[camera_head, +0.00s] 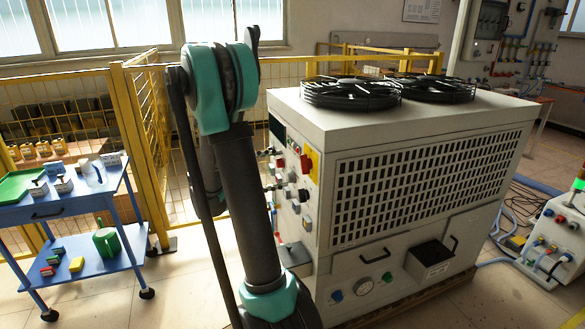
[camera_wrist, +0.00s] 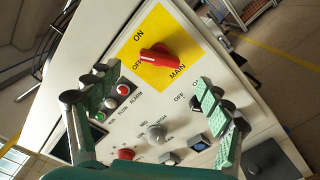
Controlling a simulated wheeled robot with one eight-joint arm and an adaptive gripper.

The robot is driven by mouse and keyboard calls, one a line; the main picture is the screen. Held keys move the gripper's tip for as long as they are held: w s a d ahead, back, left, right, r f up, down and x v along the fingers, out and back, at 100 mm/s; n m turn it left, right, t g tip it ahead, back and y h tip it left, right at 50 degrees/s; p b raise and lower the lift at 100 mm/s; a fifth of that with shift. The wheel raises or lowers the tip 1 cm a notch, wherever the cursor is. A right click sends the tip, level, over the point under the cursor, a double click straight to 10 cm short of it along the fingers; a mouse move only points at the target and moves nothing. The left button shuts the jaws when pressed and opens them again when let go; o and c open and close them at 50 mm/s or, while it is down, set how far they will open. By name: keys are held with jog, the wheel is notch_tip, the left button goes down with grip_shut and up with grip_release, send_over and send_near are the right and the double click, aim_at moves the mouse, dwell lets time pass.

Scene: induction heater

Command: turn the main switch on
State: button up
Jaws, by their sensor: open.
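The main switch (camera_wrist: 158,57) is a red rotary knob on a yellow plate (camera_wrist: 178,36) marked ON, OFF and MAIN. The knob's left end lies close to the OFF label. In the head view the switch (camera_head: 307,162) shows small on the left face of the white heater cabinet (camera_head: 400,225). My gripper (camera_wrist: 158,82) is open and empty in the wrist view. Its green-padded fingers stand wide apart, left and right of the knob in the picture and lower than it, not touching it. In the head view my arm hides the gripper.
The panel also has a grey knob (camera_wrist: 156,133), a red button (camera_wrist: 126,153) and small buttons. Two black fans (camera_head: 350,93) top the cabinet. A blue cart (camera_head: 75,215) stands left, before a yellow fence (camera_head: 145,130). A white unit (camera_head: 555,235) with hoses stands right.

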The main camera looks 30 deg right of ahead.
jog(key=shift+v, duration=2.25)
jog(key=shift+f, duration=0.1)
jog(key=s+a+f+t+y, duration=0.3)
jog(key=s+a+f+y, duration=0.3)
jog(key=a+f+y, duration=0.1)
jog(key=s+a+f+m+t+y, duration=0.1)
jog(key=s+a+f+t+y, duration=0.2)
jog(key=f, duration=0.6)
jog(key=s+a+y, duration=0.2)
jog(key=a+y, duration=0.1)
jog(key=y, duration=0.1)
jog(key=shift+s+a+f+m+t, duration=0.3)
jog(key=shift+s+a+t, duration=0.1)
jog(key=a+y, duration=0.1)
jog(key=a, duration=0.1)
jog(key=s+a+f+m+t+y, duration=0.1)
jog(key=a, duration=0.2)
jog(key=s+a+y, duration=0.1)
jog(key=a, duration=0.1)
jog(key=shift+s+a+f+m+y, duration=0.1)
jog(key=shift+a+f+m+y, duration=0.1)
jog(key=shift+m+y, duration=0.15)
jog(key=shift+c, duration=0.2)
